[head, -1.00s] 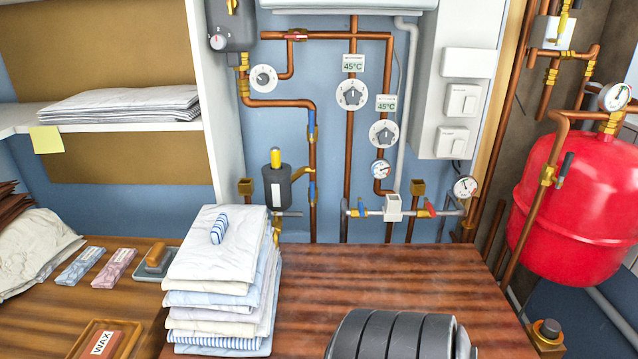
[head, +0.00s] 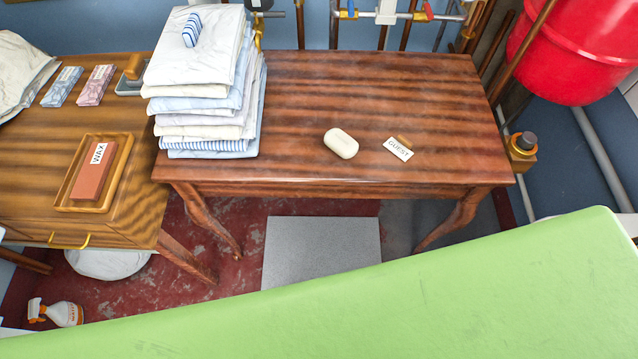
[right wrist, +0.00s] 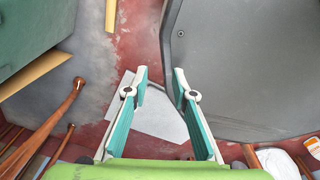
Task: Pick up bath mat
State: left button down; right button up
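A flat grey rectangular mat (head: 321,250) lies on the red floor, partly under the wooden table in the head view. I cannot tell whether it is the bath mat. Folded white and blue cloths stand in a stack (head: 205,95) on the table's left end, with a small blue-striped piece on top. No single cloth there is clearly a bath mat. In the right wrist view my right gripper (right wrist: 160,78) is open, its fingers apart with nothing between them. A pale flat patch (right wrist: 160,118) shows on the floor beyond. My left gripper is not in view.
The table (head: 300,110) also bears an oval soap (head: 341,143) and a GUEST tag (head: 398,149). A side desk (head: 30,200) holds a WAX block (head: 93,172) in a tray. A spray bottle (head: 62,312) stands on the floor. A broad light green surface hides the foreground.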

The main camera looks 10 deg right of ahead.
aim_at(297, 249)
jog(key=k+j+z, duration=0.25)
jog(key=k, duration=0.2)
jog(key=k+z, duration=0.2)
jog(key=k, duration=0.25)
jog(key=i+l, duration=0.15)
jog(key=i, duration=0.1)
